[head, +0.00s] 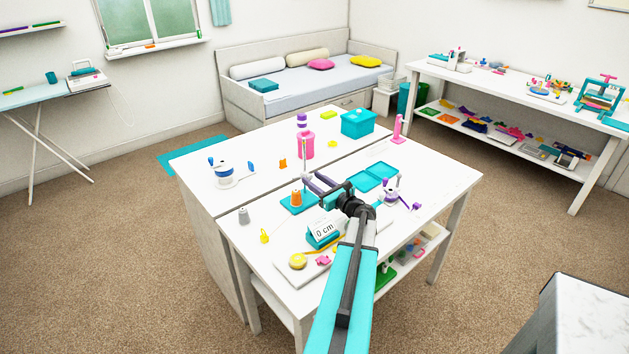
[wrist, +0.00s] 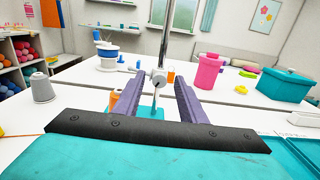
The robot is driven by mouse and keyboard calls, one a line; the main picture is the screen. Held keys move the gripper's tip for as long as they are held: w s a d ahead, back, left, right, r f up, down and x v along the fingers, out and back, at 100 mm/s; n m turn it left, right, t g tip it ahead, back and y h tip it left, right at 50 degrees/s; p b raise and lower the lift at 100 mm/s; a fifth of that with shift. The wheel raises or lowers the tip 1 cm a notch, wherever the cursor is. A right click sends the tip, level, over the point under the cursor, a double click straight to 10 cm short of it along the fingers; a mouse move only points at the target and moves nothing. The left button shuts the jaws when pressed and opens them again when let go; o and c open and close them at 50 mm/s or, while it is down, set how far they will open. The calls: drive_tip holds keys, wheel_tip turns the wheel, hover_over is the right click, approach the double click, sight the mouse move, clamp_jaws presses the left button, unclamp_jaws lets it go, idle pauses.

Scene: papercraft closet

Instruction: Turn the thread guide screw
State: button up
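The thread guide stands on the near table, with a thin upright grey rod (head: 304,158) and a teal base (head: 288,208). In the wrist view its rod (wrist: 165,35) rises at the centre, and a small pale round screw (wrist: 158,76) sits low on it. An orange spool (head: 296,198) stands on the base; in the wrist view it is partly hidden behind the left finger. My gripper (head: 311,182) has purple fingers. They are open, one on each side of the screw in the wrist view (wrist: 159,82), with visible gaps. I cannot tell how far the tips reach past it.
A grey cone spool (wrist: 42,88) stands to the left. A pink bottle (head: 306,145), a teal box (head: 358,123) and a white-and-blue spool device (head: 222,173) stand farther back.

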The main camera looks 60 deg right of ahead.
clamp_jaws()
